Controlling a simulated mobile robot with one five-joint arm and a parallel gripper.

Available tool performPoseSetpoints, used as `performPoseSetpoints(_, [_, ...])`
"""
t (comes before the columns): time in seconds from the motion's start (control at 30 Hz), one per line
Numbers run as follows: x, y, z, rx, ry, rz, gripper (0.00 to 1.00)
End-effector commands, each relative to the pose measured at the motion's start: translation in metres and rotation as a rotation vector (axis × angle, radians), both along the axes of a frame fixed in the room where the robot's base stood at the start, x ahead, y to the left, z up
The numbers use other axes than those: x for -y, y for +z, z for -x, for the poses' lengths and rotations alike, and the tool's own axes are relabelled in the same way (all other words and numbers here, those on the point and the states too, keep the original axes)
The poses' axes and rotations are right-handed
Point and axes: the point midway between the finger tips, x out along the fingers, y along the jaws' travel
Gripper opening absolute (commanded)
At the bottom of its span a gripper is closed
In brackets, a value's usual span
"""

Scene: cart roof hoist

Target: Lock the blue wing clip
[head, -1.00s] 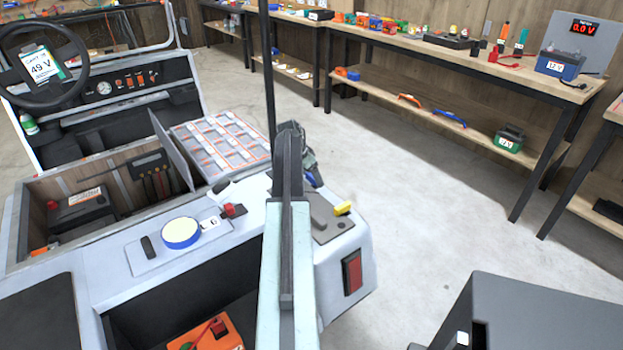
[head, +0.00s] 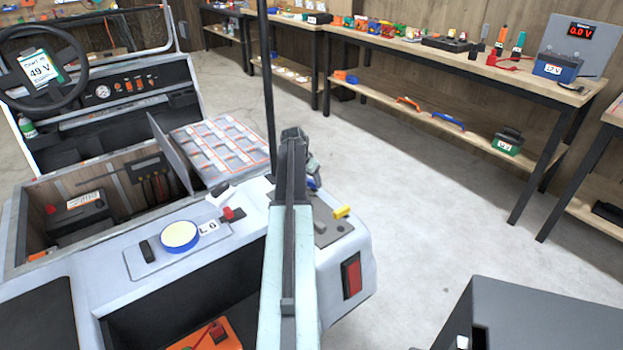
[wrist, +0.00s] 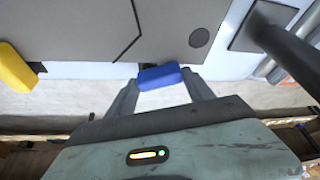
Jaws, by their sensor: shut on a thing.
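The blue wing clip (wrist: 158,76) is between my gripper's (wrist: 160,88) two fingertips in the wrist view, at the edge of a grey plate. My gripper is shut on it. In the head view only a small part of the blue clip (head: 313,183) shows, beside my arm at the cart's rear corner. My arm hides most of the gripper and its fingertips there. Whether the clip is locked cannot be told. A yellow clip (head: 342,212) sits on the same corner, to the right; it also shows at the left of the wrist view (wrist: 18,70).
A dark post (head: 266,90) rises behind my arm; a dark bar (wrist: 285,50) shows close on the right in the wrist view. A blue-rimmed round cap (head: 180,237) and red switch (head: 232,214) are on the cart deck. Floor (head: 410,220) is clear toward the workbench (head: 440,65).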

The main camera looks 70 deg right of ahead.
Motion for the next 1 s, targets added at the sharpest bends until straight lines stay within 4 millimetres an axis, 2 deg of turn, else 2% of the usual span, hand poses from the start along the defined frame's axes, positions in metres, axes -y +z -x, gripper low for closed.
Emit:
performPoseSetpoints(0.1, [-0.007, -0.001, 0.004, -0.003, 0.103, -0.011, 0.20])
performPoseSetpoints(1.0, [-0.014, -0.001, 0.015, -0.004, 0.944, -0.008, 0.21])
